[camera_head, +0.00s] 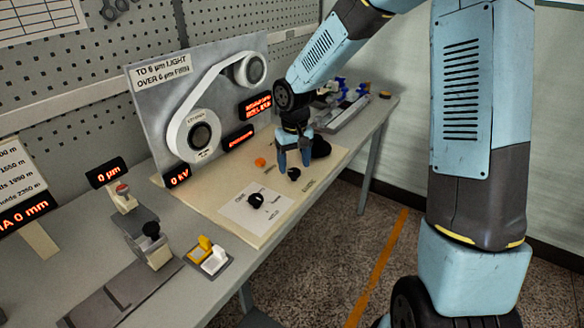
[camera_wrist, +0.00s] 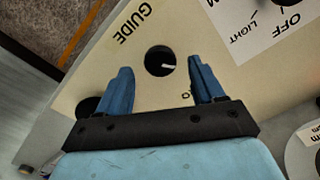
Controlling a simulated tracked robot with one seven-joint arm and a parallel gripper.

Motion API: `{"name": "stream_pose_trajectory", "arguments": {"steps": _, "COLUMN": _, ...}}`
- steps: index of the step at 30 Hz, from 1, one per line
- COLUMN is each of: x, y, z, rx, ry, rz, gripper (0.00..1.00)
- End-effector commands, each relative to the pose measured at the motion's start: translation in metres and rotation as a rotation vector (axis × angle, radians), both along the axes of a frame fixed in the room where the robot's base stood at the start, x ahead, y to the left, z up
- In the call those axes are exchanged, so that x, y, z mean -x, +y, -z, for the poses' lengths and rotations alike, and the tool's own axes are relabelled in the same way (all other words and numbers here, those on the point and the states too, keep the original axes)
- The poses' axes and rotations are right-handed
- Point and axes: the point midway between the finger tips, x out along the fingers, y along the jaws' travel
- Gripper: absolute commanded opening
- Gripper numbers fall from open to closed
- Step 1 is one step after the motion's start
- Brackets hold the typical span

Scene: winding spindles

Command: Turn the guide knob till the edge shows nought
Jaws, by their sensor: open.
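The guide knob (camera_wrist: 153,58) is a small round black knob with a white pointer mark, beside the printed word GUIDE on a cream panel. In the wrist view its mark points right. It also shows in the head view (camera_head: 294,174), just below my gripper. My gripper (camera_head: 294,163) is open and points down, with its two blue fingers (camera_wrist: 160,68) on either side of the knob in the picture. I see no contact; the height gap is hard to judge. Two red-lettered displays on the upright board, an upper one (camera_head: 255,105) and a lower one (camera_head: 238,138), are too small to read.
A second black knob (camera_head: 256,201) sits on a white card marked OFF and LIGHT. An orange button (camera_head: 260,162) and a dark round part (camera_head: 320,147) are close by. The board carries tape reels (camera_head: 200,134). Other displays read 0 kV (camera_head: 177,176) and 0 µm (camera_head: 108,172).

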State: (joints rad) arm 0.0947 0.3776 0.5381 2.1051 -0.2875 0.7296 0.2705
Motion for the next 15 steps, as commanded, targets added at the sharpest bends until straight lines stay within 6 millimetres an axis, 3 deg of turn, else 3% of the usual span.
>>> {"name": "stream_pose_trajectory", "arguments": {"steps": 6, "x": 0.000, "y": 0.000, "z": 0.019, "rx": 0.000, "ry": 0.001, "rz": -0.001, "gripper": 0.67}}
{"name": "stream_pose_trajectory", "arguments": {"steps": 15, "x": 0.000, "y": 0.000, "z": 0.022, "rx": 0.000, "ry": -0.001, "rz": 0.001, "gripper": 0.67}}
